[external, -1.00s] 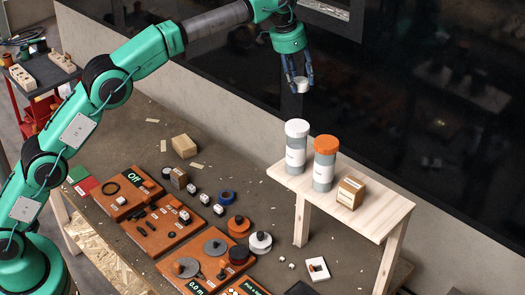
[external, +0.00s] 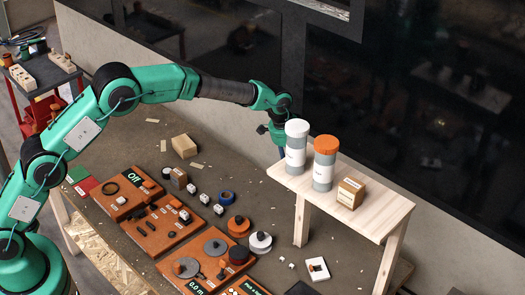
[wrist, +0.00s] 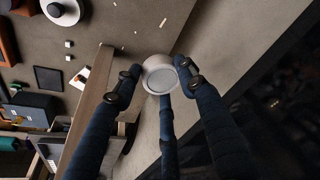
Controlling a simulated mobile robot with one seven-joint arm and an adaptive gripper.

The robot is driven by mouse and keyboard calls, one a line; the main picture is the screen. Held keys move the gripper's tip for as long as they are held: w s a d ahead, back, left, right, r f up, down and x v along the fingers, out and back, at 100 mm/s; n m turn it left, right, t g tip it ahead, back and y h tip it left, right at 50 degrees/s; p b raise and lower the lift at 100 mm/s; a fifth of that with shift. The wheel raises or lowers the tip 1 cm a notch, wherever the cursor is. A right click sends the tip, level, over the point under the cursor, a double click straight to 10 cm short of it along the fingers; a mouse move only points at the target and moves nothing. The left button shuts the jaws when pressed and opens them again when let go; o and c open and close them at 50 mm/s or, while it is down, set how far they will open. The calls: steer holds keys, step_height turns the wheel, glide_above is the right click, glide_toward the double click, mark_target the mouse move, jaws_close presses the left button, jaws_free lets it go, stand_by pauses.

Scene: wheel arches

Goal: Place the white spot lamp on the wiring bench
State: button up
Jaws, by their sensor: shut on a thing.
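The white spot lamp (wrist: 159,78) is a short white cylinder with a pale grey round face. In the wrist view my gripper (wrist: 160,72) has its dark blue fingers closed around it. In the external view my gripper (external: 281,139) is low behind the white-capped canister, at the far left end of the small wooden stand. The lamp is hidden there. The wrist view shows the lamp beside the stand's edge, above the floor or bench surface; its height is unclear. The large brown-topped bench (external: 150,150) carries orange boards with switches and parts.
The wooden stand (external: 375,215) holds a white-capped canister (external: 296,148), an orange-capped canister (external: 324,163) and a small wooden box (external: 350,193). The canisters are close to my gripper. A wall and dark glass (external: 420,90) rise behind. Bare bench top lies left of the stand.

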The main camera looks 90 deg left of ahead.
glide_above(292, 217)
step_height(292, 217, down, 12)
steer(key=shift+a, duration=0.15)
steer(key=shift+f, duration=0.1)
steer(key=shift+f, duration=3.1)
steer(key=shift+f, duration=0.1)
steer(key=shift+f+b, duration=0.35)
steer(key=shift+f, duration=1.4)
steer(key=shift+f, duration=0.1)
steer(key=o, duration=1.2)
steer(key=shift+c, duration=0.2)
